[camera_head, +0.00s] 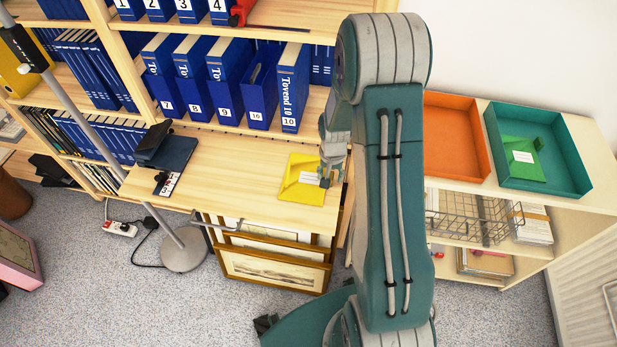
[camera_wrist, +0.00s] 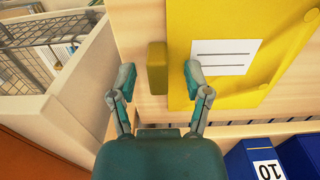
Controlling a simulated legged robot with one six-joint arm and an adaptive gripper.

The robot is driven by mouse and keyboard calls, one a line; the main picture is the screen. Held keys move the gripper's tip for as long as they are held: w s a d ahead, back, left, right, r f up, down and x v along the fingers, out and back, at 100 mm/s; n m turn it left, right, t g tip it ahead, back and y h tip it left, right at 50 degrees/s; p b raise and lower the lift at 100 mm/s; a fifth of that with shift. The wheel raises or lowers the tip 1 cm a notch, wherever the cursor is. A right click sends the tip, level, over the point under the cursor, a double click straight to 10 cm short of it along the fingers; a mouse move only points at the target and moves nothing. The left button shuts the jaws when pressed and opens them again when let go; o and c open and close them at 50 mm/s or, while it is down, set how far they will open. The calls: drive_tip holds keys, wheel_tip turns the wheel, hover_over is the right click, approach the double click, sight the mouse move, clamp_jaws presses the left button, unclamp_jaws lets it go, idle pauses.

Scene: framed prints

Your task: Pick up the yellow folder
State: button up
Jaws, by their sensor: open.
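The yellow folder (camera_head: 297,188) lies flat on the wooden desk top, with a white lined label on it. In the wrist view the folder (camera_wrist: 210,22) fills the upper right, and a small yellow block (camera_wrist: 157,68) stands beside its left edge. My gripper (camera_head: 327,178) is over the folder's right side in the head view. In the wrist view my gripper (camera_wrist: 160,74) is open, with one finger on each side of the yellow block. I cannot tell whether the fingers touch it. My arm hides part of the desk's right end.
Blue binders (camera_head: 228,75) stand on the shelf behind the desk (camera_head: 235,190). A black stapler-like object (camera_head: 165,146) lies at left. An orange tray (camera_head: 455,135) and a teal tray (camera_head: 575,165) holding a green folder (camera_head: 522,158) stand on the right cabinet. A lamp pole (camera_head: 100,140) rises at left.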

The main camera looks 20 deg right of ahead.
drive_tip(key=shift+d+f, duration=0.1)
drive_tip(key=shift+d, duration=0.2)
drive_tip(key=shift+a, duration=0.15)
drive_tip(key=c, duration=0.8)
drive_tip(key=shift+a, duration=0.25)
clamp_jaws()
drive_tip(key=shift+d, duration=0.1)
